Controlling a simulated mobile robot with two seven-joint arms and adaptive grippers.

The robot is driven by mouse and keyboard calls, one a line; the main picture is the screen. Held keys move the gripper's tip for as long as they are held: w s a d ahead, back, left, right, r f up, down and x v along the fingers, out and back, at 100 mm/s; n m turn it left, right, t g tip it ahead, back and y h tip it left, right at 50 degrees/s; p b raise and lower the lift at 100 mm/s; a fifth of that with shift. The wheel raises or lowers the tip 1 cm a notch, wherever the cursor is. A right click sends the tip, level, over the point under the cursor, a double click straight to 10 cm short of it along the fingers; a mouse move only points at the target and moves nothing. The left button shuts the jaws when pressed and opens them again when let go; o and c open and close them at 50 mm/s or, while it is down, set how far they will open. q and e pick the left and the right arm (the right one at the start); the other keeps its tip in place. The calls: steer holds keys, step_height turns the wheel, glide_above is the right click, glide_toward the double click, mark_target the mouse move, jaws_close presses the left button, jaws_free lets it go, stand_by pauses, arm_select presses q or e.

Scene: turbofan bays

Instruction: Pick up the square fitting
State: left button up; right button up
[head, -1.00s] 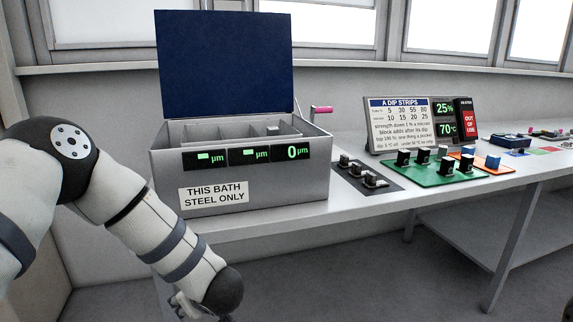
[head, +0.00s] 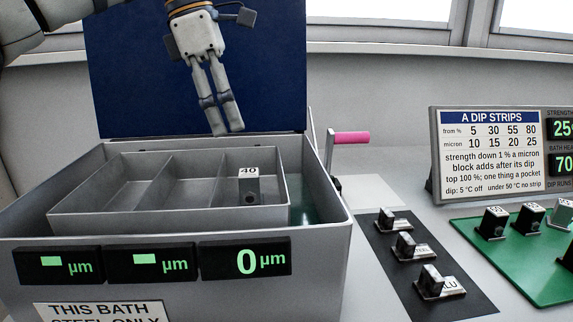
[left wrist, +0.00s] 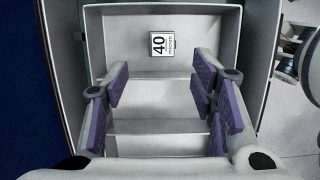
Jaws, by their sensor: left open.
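A small dark block with a square white top marked 40 (head: 248,185) stands in the right compartment of the grey divided tray (head: 170,222) inside the bath. It is the only square-topped piece I see in the tray, and it also shows in the left wrist view (left wrist: 162,44), in the end compartment. My left gripper (head: 225,130) hangs fingers down over the back of the bath, in front of the blue lid, above the block and apart from it. In the left wrist view the gripper (left wrist: 162,92) is open and empty. My right gripper is not in view.
The bath (head: 340,250) has tall walls and its blue lid (head: 130,70) stands open behind my gripper. A pink-handled crank (head: 351,138) sticks out at its right. A black mat (head: 470,300) with labelled pieces, a green board (head: 530,270) and a dip-strip sign (head: 490,160) stand further right.

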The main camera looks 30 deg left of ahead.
arm_select(q)
glide_above(248, 172)
steer(key=s+a, duration=0.1)
steer(key=s, duration=0.1)
steer(key=f, duration=0.4)
steer(key=shift+w+a+f, duration=0.2)
steer(key=shift+w+f, duration=0.05)
steer(key=shift+f, duration=0.1)
steer(key=x, duration=0.6)
steer(key=shift+w+d+f, duration=0.1)
steer(key=shift+w+f, duration=0.2)
steer(key=shift+w, duration=0.05)
jaws_close()
steer(key=shift+r, duration=0.15)
